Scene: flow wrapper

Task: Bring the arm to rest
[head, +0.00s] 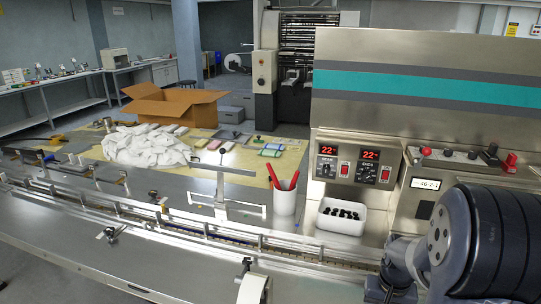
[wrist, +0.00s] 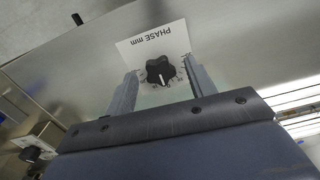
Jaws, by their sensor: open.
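My gripper shows in the wrist view (wrist: 160,90) with its two grey fingers apart. Between and beyond the fingertips is a black knob (wrist: 160,71) on a white dial plate marked "PHASE mm" (wrist: 148,42). The fingers stand on either side of the knob in the picture; I cannot tell how far off the knob is. In the head view my dark arm fills the lower right, and the fingers cannot be made out there.
A steel wrapper panel with two red "22" displays (head: 364,155) stands left of my arm. In front of it are a white box of black pieces (head: 341,222) and a white cup with red pens (head: 285,201). A guide rail (head: 200,226) runs along the machine. A cardboard box (head: 173,106) stands behind.

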